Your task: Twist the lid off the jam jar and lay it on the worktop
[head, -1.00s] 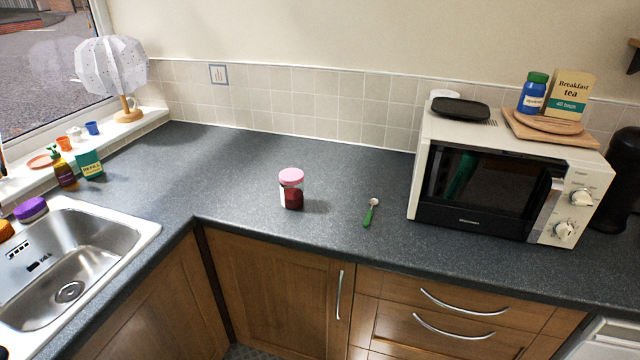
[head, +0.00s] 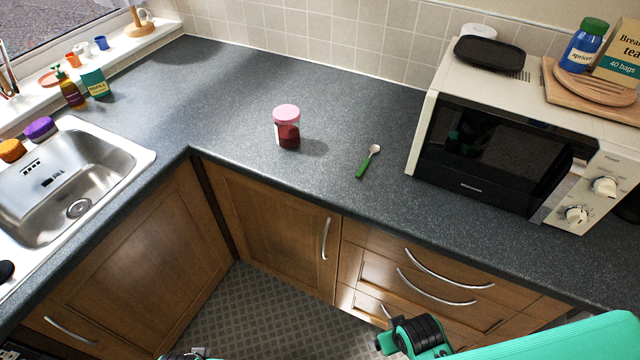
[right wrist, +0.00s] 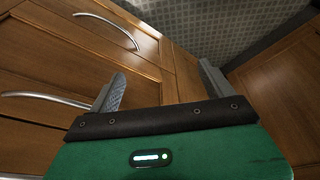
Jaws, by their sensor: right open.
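The jam jar (head: 288,136) stands upright on the dark grey worktop (head: 225,95), left of the microwave. Its contents are dark red, and its pink lid (head: 286,111) sits on top. In the right wrist view, my right gripper (right wrist: 162,85) is open and empty, its two grey fingers wide apart in front of wooden cupboard fronts. The jar is not in that view. In the head view, my right arm comes in at the bottom right, below the worktop and well away from the jar. My left gripper cannot be made out.
A green-handled spoon (head: 368,161) lies right of the jar. The microwave (head: 503,150) stands farther right, with a black tray (head: 489,54) on top. The sink (head: 90,175) is at the left. The worktop around the jar is mostly clear. Drawer handles (head: 436,288) stick out below its front edge.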

